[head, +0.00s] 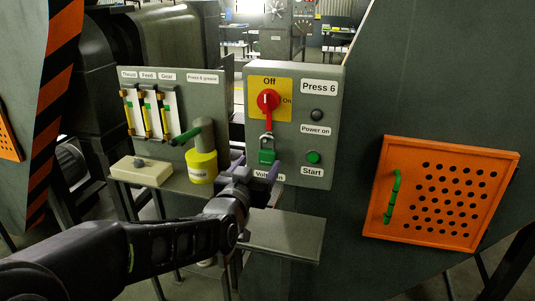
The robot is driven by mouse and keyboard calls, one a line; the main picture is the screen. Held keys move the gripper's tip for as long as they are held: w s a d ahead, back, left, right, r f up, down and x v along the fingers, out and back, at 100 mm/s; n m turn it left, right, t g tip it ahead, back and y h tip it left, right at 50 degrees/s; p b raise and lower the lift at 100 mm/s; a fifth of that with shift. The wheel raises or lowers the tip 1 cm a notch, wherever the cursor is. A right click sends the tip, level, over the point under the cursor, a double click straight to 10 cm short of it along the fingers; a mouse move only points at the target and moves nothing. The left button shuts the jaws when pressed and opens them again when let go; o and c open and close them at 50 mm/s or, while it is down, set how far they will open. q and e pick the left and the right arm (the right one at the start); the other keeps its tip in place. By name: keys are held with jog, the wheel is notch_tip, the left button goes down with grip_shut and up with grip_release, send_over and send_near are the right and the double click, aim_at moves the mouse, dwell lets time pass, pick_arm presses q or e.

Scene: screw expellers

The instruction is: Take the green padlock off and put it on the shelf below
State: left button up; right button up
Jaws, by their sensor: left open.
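The green padlock (267,157) hangs by its grey shackle below the red rotary switch (268,100) on the Press 6 panel (318,140). My right gripper is out of view.
Left of the panel, a gauge board (228,105) stands above a ledge with a yellow grease pot (202,166) and a cream box (140,172). A green start button (313,157) is right of the padlock. An orange perforated door (400,228) is farther right.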

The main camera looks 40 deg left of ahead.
aim_at(266, 155)
pick_arm(q)
jog(key=shift+w+a, duration=0.1)
jog(key=shift+w, duration=0.2)
jog(key=shift+w+a+r+p, duration=0.1)
jog(key=shift+w+p, duration=0.2)
jog(key=shift+w, duration=0.05)
jog(key=p+x, duration=0.2)
jog(key=x, duration=0.2)
jog(key=shift+w, duration=0.25)
grip_shut()
dwell(0.8)
